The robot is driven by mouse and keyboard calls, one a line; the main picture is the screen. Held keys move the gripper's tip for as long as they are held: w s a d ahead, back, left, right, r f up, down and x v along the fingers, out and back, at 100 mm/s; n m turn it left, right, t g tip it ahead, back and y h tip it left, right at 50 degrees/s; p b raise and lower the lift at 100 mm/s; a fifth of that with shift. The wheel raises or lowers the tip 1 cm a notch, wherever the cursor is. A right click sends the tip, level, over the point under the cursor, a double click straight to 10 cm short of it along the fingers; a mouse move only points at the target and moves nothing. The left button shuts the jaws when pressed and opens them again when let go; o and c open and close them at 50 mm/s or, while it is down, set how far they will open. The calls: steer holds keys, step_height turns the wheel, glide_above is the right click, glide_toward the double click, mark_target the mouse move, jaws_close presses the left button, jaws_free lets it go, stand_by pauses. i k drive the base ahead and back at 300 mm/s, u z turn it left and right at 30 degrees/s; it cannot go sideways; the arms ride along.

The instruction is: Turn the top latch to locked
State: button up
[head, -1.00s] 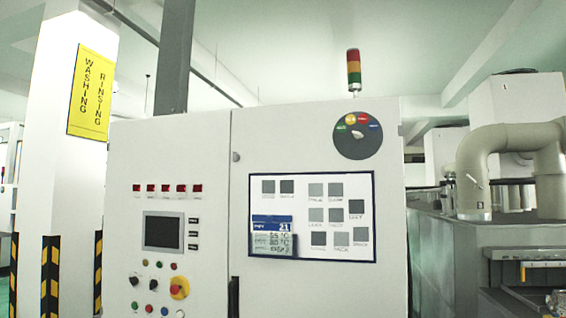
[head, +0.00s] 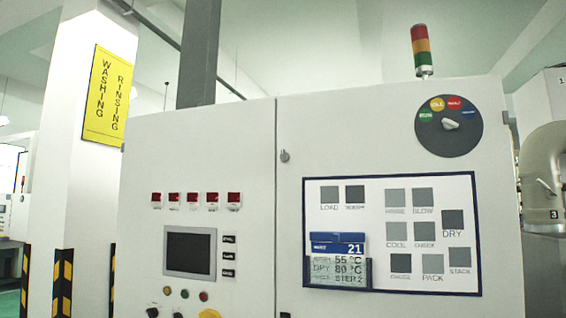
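A white control cabinet (head: 255,140) fills the middle of the head view. Its right-hand door carries a small grey latch (head: 285,156) near the upper left edge, next to the vertical seam. It is the only latch I can make out. It is too small to tell clearly which way it is turned. My gripper and arm are out of view.
The door bears a dark round dial (head: 470,138) with coloured labels and a blue-framed board (head: 393,180) of grey squares. A screen (head: 188,251) and red displays sit on the left panel. A signal lamp (head: 421,48) stands on top. A pipe (head: 543,185) is at right.

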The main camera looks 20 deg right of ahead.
mark_target(284, 157)
steer(key=u, duration=0.4)
steer(key=i, duration=0.65)
steer(key=u, duration=0.75)
